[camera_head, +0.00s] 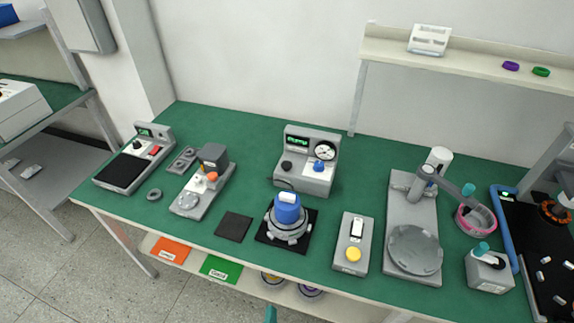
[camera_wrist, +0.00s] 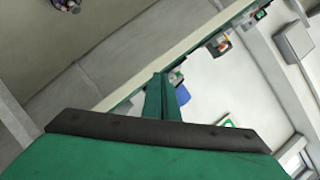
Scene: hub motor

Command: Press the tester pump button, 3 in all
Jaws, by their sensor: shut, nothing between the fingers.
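A grey tester (camera_head: 305,160) with a green display and a round dial stands at the back middle of the green table. On its front are a blue button (camera_head: 319,166) and a dark knob (camera_head: 287,166); no label can be read to tell which is the pump button. A hub motor (camera_head: 288,228) with a blue top sits on a black mat in front of it. My gripper (camera_wrist: 161,85) is shut and empty in the wrist view. In the head view only a teal tip of it (camera_head: 270,314) shows at the bottom edge, in front of the table and away from the tester.
A grey box with a yellow button (camera_head: 354,255) stands right of the motor. A press-like stand (camera_head: 414,249) is farther right, and a small fixture (camera_head: 205,183) stands left. A dark pad (camera_head: 234,226) lies flat.

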